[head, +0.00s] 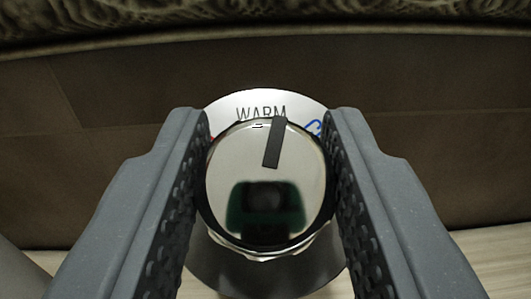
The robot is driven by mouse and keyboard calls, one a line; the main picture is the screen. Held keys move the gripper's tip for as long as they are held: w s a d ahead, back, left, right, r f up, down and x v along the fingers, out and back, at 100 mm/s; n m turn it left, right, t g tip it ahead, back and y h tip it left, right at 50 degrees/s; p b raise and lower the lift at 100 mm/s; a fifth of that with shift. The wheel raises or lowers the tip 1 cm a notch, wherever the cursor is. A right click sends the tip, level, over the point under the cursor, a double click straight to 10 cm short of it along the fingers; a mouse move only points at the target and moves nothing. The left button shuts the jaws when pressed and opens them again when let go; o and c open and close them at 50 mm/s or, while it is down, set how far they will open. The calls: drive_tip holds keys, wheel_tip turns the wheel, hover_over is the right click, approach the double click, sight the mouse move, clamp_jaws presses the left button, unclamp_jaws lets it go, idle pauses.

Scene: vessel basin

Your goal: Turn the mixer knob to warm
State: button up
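The mixer knob (240,185) is a round, shiny metal cap in the middle of the head view. Its dark pointer mark (273,145) tilts slightly right of vertical, with its tip at the right end of the word WARM. The pale dial plate (262,98) behind the knob reads WARM at the top. A bit of blue marking shows at its right and a trace of red at its left, both mostly hidden. My gripper (267,180) has one textured finger on each side of the knob. Both fingers reach the knob's edges and appear closed against it.
A brown panel wall (440,125) stands behind the dial, below a dark mottled edge (400,12). A light wooden surface (490,255) shows at the lower right. The room on either side of the fingers looks clear.

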drive_tip(key=shift+d+r+n+y+p, duration=0.2)
drive_tip(key=shift+n+y+p, duration=0.4)
drive_tip(key=shift+p, duration=0.55)
drive_tip(key=shift+r+n+y+p, duration=0.1)
drive_tip(key=shift+n+y+p, duration=0.6)
drive_tip(key=shift+n+p, duration=0.25)
drive_tip(key=shift+a+f+n+g+y+p, duration=0.15)
drive_tip(key=shift+f+n+g+y+p, duration=0.15)
drive_tip(key=shift+n+y+p, duration=0.3)
drive_tip(key=o, duration=1)
drive_tip(key=shift+s, duration=0.1)
drive_tip(key=b+v, duration=0.1)
drive_tip(key=v, duration=1.2)
drive_tip(key=shift+s, duration=0.3)
